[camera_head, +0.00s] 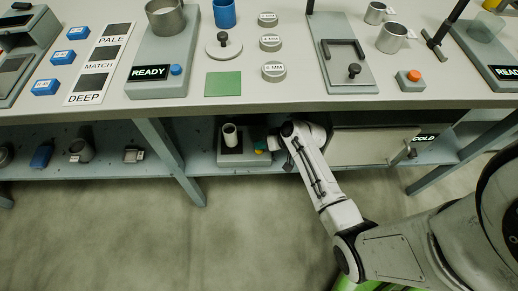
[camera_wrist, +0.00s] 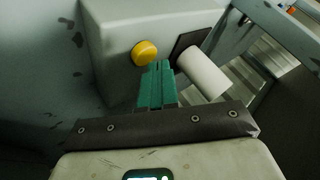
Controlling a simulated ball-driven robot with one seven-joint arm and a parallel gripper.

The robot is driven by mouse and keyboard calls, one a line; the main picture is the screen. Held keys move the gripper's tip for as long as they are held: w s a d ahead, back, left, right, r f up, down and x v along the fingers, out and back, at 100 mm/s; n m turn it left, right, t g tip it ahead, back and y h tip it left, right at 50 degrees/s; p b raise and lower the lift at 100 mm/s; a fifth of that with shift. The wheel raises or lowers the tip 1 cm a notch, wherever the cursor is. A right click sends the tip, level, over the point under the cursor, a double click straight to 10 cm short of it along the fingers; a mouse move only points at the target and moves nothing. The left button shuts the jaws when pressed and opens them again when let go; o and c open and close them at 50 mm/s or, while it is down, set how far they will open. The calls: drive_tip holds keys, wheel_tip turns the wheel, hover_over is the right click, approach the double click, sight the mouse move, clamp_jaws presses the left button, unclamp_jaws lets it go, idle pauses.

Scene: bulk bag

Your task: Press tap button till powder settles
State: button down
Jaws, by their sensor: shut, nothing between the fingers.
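The tap button is a round yellow knob (camera_wrist: 144,53) on a grey box (camera_wrist: 112,35) in the wrist view. No powder can be made out in the cylinder.
My arm reaches under the bench top (camera_head: 300,97). A bench leg (camera_head: 172,160) stands left of the box, and a cabinet marked COLD (camera_head: 365,145) stands to the right. On top are a READY machine (camera_head: 165,60), an orange button (camera_head: 414,75) and sieve discs (camera_head: 273,71).

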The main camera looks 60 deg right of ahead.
drive_tip(key=shift+f+b, duration=0.4)
drive_tip(key=shift+f, duration=0.15)
idle(0.4)
drive_tip(key=shift+r, duration=0.1)
drive_tip(key=shift+r+p, duration=0.9)
drive_tip(key=shift+p, duration=0.05)
wheel_tip(320, 180, up, 5)
drive_tip(key=p, duration=0.4)
drive_tip(key=shift+p, duration=0.35)
drive_tip(key=shift+s+f, duration=0.1)
idle(0.6)
